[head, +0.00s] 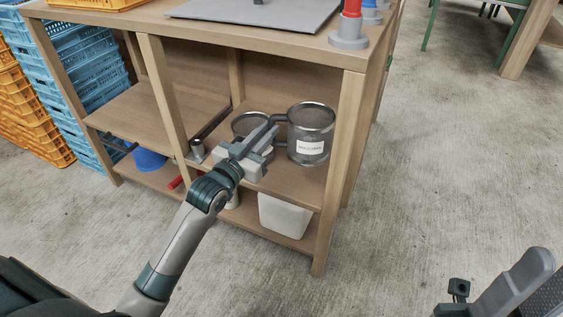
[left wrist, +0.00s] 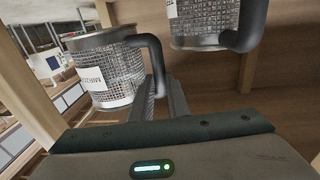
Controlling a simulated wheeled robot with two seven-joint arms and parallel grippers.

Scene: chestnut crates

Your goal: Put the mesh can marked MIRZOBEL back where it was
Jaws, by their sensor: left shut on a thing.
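The mesh can marked MIRZOBEL (head: 311,128) is a grey mesh cylinder with a white label and a dark handle on its left side. It is upright at the middle shelf; I cannot tell if its base touches the board. My left gripper (head: 272,132) is shut on its handle. In the left wrist view the can (left wrist: 112,72) shows part of its label, with the gripper fingers (left wrist: 162,100) at the handle. A second mesh can (head: 246,122) stands to the left, partly hidden by my gripper; it also shows in the left wrist view (left wrist: 210,25).
The wooden shelf unit (head: 346,150) has a front right post close to the marked can. A white bin (head: 284,216) stands on the lower shelf. A metal tube (head: 197,150) lies left of the second can. Blue crates (head: 85,75) stand at the left.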

